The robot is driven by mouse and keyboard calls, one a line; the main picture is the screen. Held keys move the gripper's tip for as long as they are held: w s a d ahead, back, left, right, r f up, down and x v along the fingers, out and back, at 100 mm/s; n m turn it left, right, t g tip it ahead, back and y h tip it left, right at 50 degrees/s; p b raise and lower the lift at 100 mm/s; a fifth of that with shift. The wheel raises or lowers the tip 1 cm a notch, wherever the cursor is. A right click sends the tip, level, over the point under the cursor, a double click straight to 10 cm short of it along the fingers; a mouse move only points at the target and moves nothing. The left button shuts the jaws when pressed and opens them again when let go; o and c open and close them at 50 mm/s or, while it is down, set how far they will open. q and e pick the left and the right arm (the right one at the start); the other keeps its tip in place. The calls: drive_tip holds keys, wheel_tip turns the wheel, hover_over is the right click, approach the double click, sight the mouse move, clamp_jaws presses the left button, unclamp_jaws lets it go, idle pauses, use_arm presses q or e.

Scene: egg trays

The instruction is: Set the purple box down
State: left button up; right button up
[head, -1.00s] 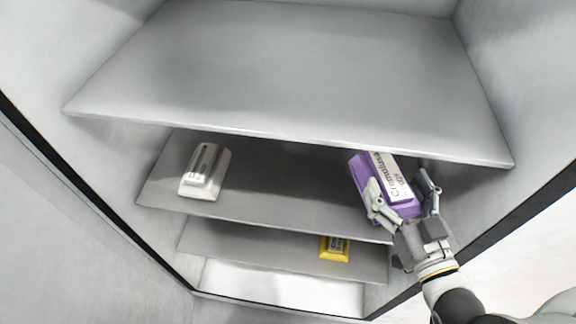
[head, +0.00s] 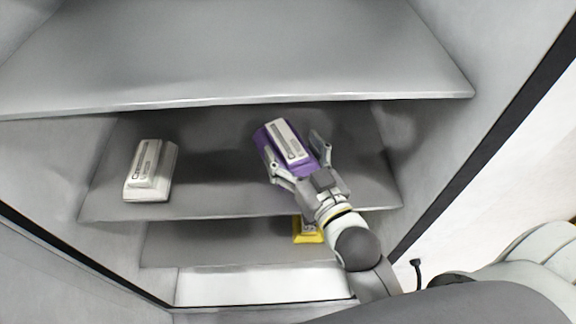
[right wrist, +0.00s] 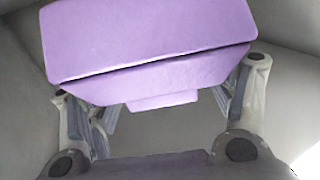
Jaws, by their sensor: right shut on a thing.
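The purple box (head: 270,146) with a white label on top is at the second shelf (head: 215,192) in the head view, right of the shelf's middle. My right gripper (head: 298,156) has its fingers on either side of the box and is shut on it. In the right wrist view the purple box (right wrist: 150,45) fills the top, between the two fingers of the right gripper (right wrist: 165,105). Whether its underside touches the shelf I cannot tell. My left gripper is not in view.
A white box (head: 150,170) stands on the same shelf at the left, with free room between it and the purple box. A large upper shelf (head: 240,50) overhangs. A yellow box (head: 306,235) sits on the shelf below, partly hidden.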

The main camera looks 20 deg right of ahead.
drive_tip(key=shift+w+a+f, duration=0.25)
drive_tip(key=shift+a+f, duration=0.1)
drive_tip(key=shift+f, duration=0.1)
wheel_tip(320, 180, down, 2)
drive_tip(key=shift+w+a+f, duration=0.1)
drive_tip(key=shift+a+f, duration=0.05)
drive_tip(key=shift+f, duration=0.05)
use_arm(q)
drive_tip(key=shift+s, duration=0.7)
use_arm(e)
drive_tip(key=shift+f, duration=0.5)
drive_tip(key=o, duration=1.4)
drive_tip(key=shift+f, duration=0.15)
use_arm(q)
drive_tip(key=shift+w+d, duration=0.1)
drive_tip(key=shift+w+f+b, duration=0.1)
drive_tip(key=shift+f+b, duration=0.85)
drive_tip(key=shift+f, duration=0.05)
use_arm(e)
drive_tip(key=shift+s+d, duration=0.25)
drive_tip(key=shift+s, duration=1.75)
drive_tip(key=shift+s+d, duration=0.3)
drive_tip(key=shift+s, duration=1.7)
drive_tip(key=shift+s+d, duration=0.25)
drive_tip(key=shift+s, duration=1.75)
